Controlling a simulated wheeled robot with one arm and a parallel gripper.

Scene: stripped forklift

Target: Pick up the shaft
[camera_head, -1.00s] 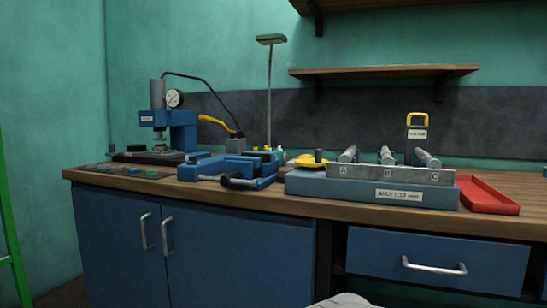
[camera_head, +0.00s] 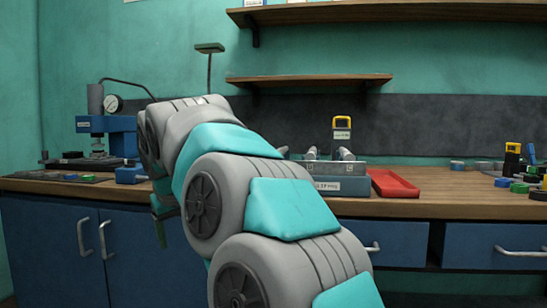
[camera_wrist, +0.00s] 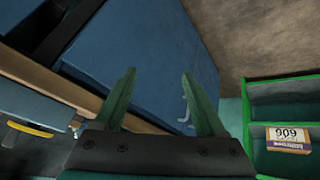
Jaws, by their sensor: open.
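Two grey metal shafts, a middle one (camera_head: 311,154) and a right one (camera_head: 345,154), rest on the blue-grey rack (camera_head: 345,186) on the bench in the head view. My arm covers the rack's left part, so a third shaft there cannot be made out clearly. My gripper (camera_wrist: 158,73) is open and empty in the wrist view, its green fingers spread in front of a blue cabinet door. In the head view it is mostly hidden behind my arm, low at the bench's front edge and left of the rack. No shaft can be made out in the wrist view.
A red tray (camera_head: 394,184) lies right of the rack. A blue press (camera_head: 105,135) stands at the left. Several small coloured parts lie at the far right. A bare stretch of bench (camera_head: 450,186) lies between. A green shelf (camera_wrist: 285,88) holds a labelled box (camera_wrist: 288,138).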

